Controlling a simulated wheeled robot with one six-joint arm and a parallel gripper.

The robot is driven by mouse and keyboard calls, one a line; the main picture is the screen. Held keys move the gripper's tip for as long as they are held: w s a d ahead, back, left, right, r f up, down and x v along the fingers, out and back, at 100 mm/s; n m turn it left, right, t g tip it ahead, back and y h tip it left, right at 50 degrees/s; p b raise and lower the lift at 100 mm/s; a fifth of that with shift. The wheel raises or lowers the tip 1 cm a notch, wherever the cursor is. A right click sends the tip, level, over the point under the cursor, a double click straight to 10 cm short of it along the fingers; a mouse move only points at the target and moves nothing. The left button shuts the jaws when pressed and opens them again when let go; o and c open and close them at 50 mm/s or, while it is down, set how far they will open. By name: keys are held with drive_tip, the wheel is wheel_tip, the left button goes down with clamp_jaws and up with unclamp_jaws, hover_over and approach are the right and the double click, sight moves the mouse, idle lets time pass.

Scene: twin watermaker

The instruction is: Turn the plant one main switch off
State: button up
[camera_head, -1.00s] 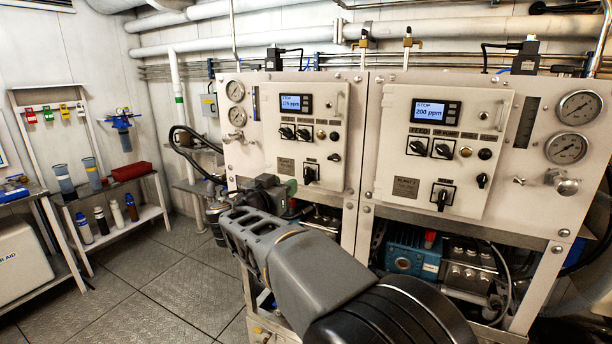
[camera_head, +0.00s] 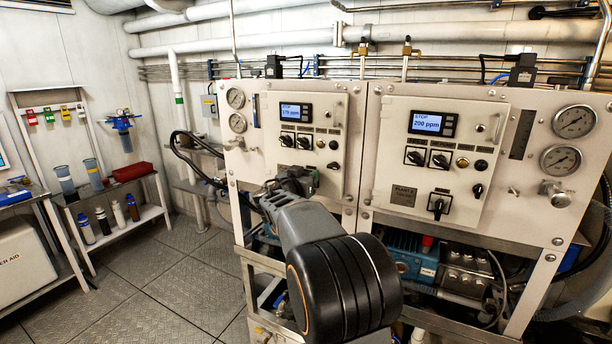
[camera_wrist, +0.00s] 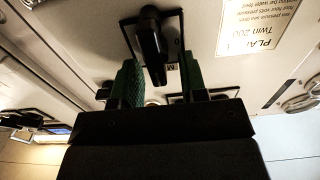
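The plant one main switch is a black rotary handle (camera_wrist: 152,48) on a dark square plate, seen close in the wrist view. My gripper (camera_wrist: 160,66) is open, with its two green-padded fingers apart and the handle between them in the picture. I cannot tell whether the pads touch it. In the head view my gripper (camera_head: 297,181) is at the lower part of the left panel (camera_head: 270,150) and largely covers this switch. The left display (camera_head: 294,112) is lit and reads STOP with a ppm value.
The right panel (camera_head: 395,150) carries a similar main switch (camera_head: 439,204), smaller knobs and a display (camera_head: 431,123) reading 200 ppm. Gauges (camera_head: 235,98) and a valve (camera_head: 236,142) lie left of the left panel. The floor (camera_head: 165,285) at the left is clear.

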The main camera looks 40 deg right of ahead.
clamp_jaws()
idle(0.4)
drive_tip(key=shift+f+b, duration=0.15)
drive_tip(key=shift+b, duration=0.15)
drive_tip(key=shift+f+n+b, duration=0.15)
drive_tip(key=shift+n+b, duration=0.45)
drive_tip(key=shift+b, duration=0.2)
drive_tip(key=n+b, duration=0.2)
drive_tip(key=b, duration=0.1)
drive_tip(key=shift+w+a+f, duration=0.1)
drive_tip(key=shift+w+a, duration=0.05)
drive_tip(key=shift+w, duration=0.1)
drive_tip(key=shift+w+a+n+b, duration=0.1)
drive_tip(key=shift+w+n+b, duration=0.1)
drive_tip(key=shift+n+b, duration=1.2)
drive_tip(key=shift+w+a+n+b, duration=0.15)
drive_tip(key=shift+n+b, duration=0.5)
drive_tip(key=shift+n, duration=1.45)
